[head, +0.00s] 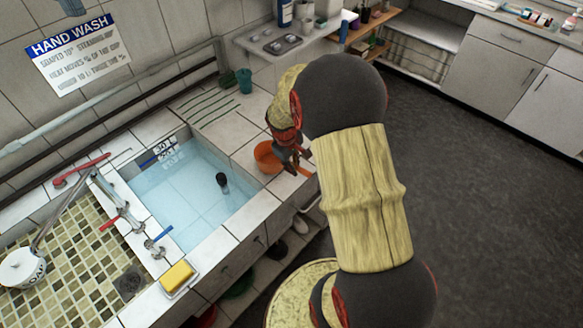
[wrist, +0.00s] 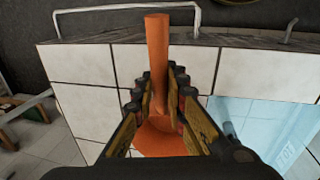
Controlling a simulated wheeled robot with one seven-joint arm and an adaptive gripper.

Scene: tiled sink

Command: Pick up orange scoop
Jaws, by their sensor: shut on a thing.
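The orange scoop (head: 267,157) is at the right edge of the sink in the head view, on or just above the white tiled counter; I cannot tell whether it touches. My gripper (head: 291,156) is over it, coming from the right. In the wrist view, the scoop's handle (wrist: 158,45) stands between the fingers and points to the top of the picture. My gripper (wrist: 161,85) is shut on the scoop there. The scoop's bowl lies lower, partly hidden by the fingers.
The water-filled basin (head: 180,195) is left of the scoop, with a dark object (head: 222,181) in it. A green cup (head: 244,81) stands at the back. A yellow sponge (head: 177,276) lies at the front edge. Dark floor (head: 460,190) is open to the right.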

